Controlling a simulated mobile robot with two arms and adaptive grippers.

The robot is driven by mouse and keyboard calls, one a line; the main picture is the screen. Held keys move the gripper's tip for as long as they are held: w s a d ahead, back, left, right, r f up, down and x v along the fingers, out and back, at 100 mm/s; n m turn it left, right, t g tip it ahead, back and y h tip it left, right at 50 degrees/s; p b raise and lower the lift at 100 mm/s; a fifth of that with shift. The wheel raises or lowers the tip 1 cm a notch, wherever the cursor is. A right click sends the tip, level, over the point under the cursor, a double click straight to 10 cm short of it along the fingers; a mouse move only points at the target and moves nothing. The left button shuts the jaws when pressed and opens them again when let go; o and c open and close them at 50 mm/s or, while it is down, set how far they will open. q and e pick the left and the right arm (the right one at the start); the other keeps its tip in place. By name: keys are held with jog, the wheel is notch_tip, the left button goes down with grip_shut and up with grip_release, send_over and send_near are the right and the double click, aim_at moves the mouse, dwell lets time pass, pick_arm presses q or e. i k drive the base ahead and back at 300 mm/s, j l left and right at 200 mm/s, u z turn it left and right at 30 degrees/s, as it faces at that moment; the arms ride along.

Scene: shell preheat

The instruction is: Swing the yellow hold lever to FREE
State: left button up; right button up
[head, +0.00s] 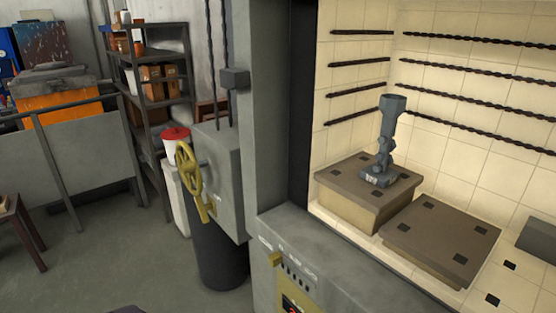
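A yellow handwheel (188,174) is on the side of the grey box left of the open furnace. A short yellow lever-like piece (205,211) hangs just below the wheel. I cannot tell for certain which yellow piece is the hold lever, and no FREE mark is readable. Neither of my grippers is in view, and nothing is seen touching these pieces.
In the open furnace a grey funnel-topped piece (390,135) stands on a brown-topped block (345,200), beside a second block (440,238). A dark bin (217,262) stands below the wheel's box. Shelves (150,75) and a railing (80,150) are left; floor between is open.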

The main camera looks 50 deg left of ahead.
aim_at(203, 208)
jog(key=u, duration=2.1)
jog(key=i+j, duration=0.25)
jog(key=i, duration=0.2)
jog(key=i+j, duration=0.25)
jog(key=i, duration=0.15)
jog(key=i+j+u, duration=0.1)
jog(key=i, duration=0.35)
jog(key=j, duration=0.1)
